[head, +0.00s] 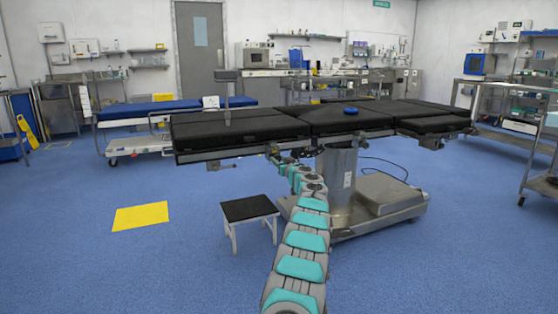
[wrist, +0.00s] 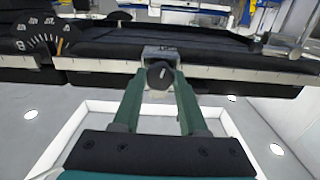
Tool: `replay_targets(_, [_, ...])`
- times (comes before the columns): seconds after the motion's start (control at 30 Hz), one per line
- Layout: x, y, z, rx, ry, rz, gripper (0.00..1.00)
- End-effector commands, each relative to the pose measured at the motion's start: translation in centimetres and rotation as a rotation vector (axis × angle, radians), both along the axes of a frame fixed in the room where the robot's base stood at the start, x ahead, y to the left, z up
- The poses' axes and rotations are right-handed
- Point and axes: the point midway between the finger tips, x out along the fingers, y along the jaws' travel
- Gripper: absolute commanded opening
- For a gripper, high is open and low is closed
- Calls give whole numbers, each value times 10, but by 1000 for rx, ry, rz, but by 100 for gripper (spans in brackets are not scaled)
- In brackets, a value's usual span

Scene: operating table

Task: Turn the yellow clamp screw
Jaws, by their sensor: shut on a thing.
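The operating table (head: 240,137) has black pads and a metal side rail that runs across the wrist view (wrist: 220,72). A dark round knob (wrist: 160,76) with a pale pointer mark sits under a small metal clamp block (wrist: 160,52) on that rail. My gripper (wrist: 161,84) has its two green fingers on either side of the knob and is shut on it. No yellow screw shows; the knob looks dark. In the head view my gripper (head: 277,158) is at the table's near edge, too small to make out the knob.
A dial (wrist: 45,38) with an orange pointer sits left on the rail, and a metal fitting (wrist: 285,45) at right. A step stool (head: 249,210) stands left of my arm. The table's column (head: 338,180) is behind it. Blue floor at left is mostly free.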

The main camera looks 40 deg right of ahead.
Motion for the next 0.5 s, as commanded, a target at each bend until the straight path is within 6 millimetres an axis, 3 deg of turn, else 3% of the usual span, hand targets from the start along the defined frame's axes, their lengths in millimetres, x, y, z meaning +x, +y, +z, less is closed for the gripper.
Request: replay_targets(0.5, [0,0,4,-437,103,-2,0])
